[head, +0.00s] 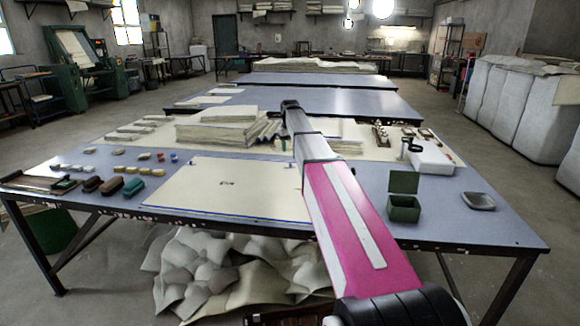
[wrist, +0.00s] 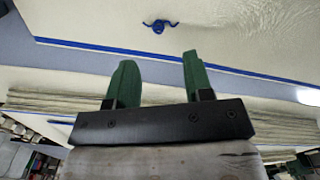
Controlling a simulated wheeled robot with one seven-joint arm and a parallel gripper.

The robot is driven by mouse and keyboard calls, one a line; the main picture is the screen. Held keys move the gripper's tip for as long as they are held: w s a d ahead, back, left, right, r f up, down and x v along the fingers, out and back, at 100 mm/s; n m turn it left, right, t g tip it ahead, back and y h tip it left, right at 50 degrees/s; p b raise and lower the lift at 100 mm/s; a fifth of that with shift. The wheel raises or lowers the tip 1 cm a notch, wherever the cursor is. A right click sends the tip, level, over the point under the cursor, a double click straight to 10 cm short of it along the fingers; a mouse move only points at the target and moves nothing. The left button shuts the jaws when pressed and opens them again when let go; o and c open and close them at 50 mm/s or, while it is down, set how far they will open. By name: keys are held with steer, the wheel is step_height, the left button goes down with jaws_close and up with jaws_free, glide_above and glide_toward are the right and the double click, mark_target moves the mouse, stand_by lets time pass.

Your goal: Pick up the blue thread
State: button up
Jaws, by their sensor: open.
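The blue thread (wrist: 160,25) is a small knotted piece with curled ends, lying on the cream cloth (wrist: 225,35) in the wrist view. In the head view my gripper is hidden by my pink and white arm.
Folded cloth stacks (head: 215,133) lie behind the sheet. Brushes (head: 110,186) and small spools (head: 160,157) sit at its left. A green box (head: 404,200) and a grey dish (head: 478,201) stand on the right of the blue table (head: 450,225).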

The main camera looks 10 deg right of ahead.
mark_target(290, 166)
step_height(290, 166, down, 8)
steer(key=shift+d+r, duration=0.1)
steer(key=shift+d, duration=0.05)
steer(key=c, duration=0.8)
